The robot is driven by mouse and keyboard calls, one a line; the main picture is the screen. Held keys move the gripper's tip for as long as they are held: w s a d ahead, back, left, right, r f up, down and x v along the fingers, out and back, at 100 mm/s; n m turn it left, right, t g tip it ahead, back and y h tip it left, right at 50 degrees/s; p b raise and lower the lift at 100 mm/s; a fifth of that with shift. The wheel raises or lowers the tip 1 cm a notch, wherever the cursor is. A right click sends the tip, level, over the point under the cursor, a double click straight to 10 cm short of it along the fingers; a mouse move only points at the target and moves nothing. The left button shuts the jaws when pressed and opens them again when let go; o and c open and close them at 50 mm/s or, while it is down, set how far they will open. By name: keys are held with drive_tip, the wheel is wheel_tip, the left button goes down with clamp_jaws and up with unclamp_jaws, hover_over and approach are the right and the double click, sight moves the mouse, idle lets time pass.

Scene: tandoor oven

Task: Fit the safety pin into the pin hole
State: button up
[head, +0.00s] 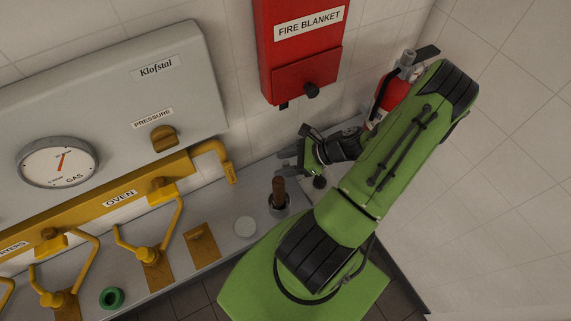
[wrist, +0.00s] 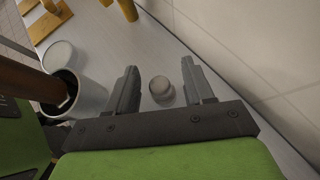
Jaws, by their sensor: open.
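My gripper (head: 287,161) is over the ledge below the fire blanket box. In the wrist view its two grey fingers (wrist: 160,76) are apart, with nothing clamped between them. A small round grey piece (wrist: 161,88) shows between and beyond the fingers, apart from both; I cannot tell whether it is the safety pin. A red fire extinguisher (head: 384,98) with a dark handle (head: 408,60) stands at the wall behind my arm, which partly hides it. No pin hole can be made out in either view.
A grey cup (head: 278,210) holding a brown-handled tool (head: 279,188) stands near my gripper, beside a white disc (head: 245,226). The red fire blanket box (head: 297,45) hangs above.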

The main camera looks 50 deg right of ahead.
sight(286, 163)
drive_tip(key=shift+s, duration=0.15)
drive_tip(key=shift+c, duration=1.1)
clamp_jaws()
drive_tip(key=shift+d+r, duration=0.1)
drive_tip(key=shift+r, duration=0.05)
drive_tip(key=shift+r, duration=0.3)
wheel_tip(286, 163, up, 2)
drive_tip(key=shift+r, duration=0.25)
drive_tip(key=s+d, duration=0.7)
drive_tip(key=s, duration=0.2)
drive_tip(key=s+d+b, duration=0.1)
drive_tip(key=s+d, duration=0.3)
drive_tip(key=shift+s+d+r, duration=0.1)
drive_tip(key=shift+s+d, duration=0.2)
drive_tip(key=shift+s, duration=0.1)
